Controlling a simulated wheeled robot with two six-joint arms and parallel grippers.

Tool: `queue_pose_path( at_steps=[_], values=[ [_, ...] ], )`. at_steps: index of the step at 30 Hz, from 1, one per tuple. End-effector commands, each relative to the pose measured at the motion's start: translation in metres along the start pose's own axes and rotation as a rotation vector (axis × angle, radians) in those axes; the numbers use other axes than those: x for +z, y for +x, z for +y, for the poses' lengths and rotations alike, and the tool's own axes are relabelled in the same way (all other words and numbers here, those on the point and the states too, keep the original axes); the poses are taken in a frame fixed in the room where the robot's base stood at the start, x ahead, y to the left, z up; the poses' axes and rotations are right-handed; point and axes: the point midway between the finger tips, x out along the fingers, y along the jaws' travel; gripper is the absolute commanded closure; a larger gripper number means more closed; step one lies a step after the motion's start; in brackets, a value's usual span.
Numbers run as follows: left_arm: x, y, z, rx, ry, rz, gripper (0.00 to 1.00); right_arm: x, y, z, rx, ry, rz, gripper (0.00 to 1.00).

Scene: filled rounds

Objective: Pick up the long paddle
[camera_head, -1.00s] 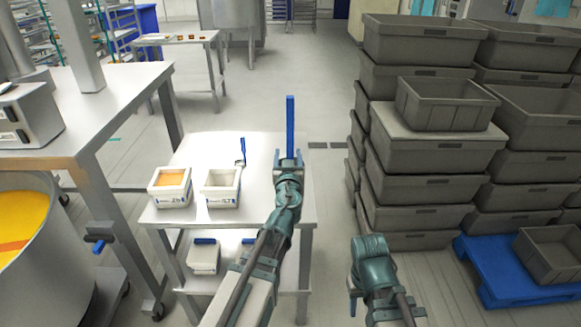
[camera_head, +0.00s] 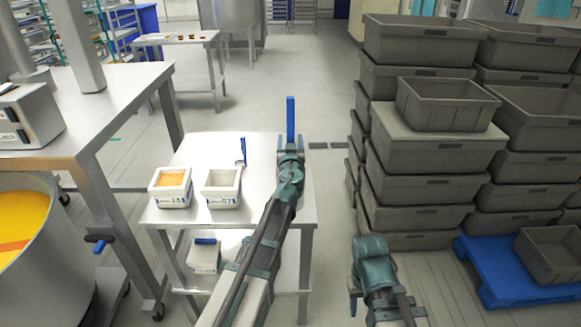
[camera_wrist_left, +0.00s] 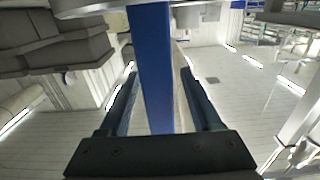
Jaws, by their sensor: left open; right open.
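The long paddle shows as a straight blue bar (camera_head: 290,118) at the far edge of the white table, in line with my left gripper (camera_head: 290,143). In the left wrist view the blue bar (camera_wrist_left: 152,70) runs between the two spread fingers of my left gripper (camera_wrist_left: 158,85), down to its palm. The fingers are open, with gaps visible beside the bar. The paddle's other end is hidden. My right gripper (camera_head: 353,304) is at the lower middle, right of the table and away from the paddle; it is open and seen only in part.
Two white square tubs, one with orange filling (camera_head: 171,186) and one pale inside (camera_head: 222,188), stand on the table (camera_head: 262,205). A small blue-handled tool (camera_head: 242,152) is behind them. Grey crates (camera_head: 430,150) are stacked at the right. A large pot (camera_head: 40,260) stands at left.

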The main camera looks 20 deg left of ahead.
Motion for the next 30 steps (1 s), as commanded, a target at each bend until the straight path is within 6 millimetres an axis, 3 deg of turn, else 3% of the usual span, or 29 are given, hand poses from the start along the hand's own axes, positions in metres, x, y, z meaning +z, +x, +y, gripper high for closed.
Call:
queue_pose_path(
  at_steps=[2, 12, 30],
  values=[
    [0.0, -0.0006, 0.0001, 0.0, 0.0, 0.0, 0.37, 0.0, 0.0, 0.0, 0.0, 0.0, 0.0, 0.52],
    [0.0, -0.0008, 0.0003, 0.0, 0.0, 0.0, 0.98, 0.0, 0.0, 0.0, 0.0, 0.0, 0.0, 0.52],
    [0.0, -0.0008, 0.0004, 0.0, 0.0, 0.0, 1.0, 0.0, 0.0, 0.0, 0.0, 0.0, 0.0, 0.52]
  ],
)
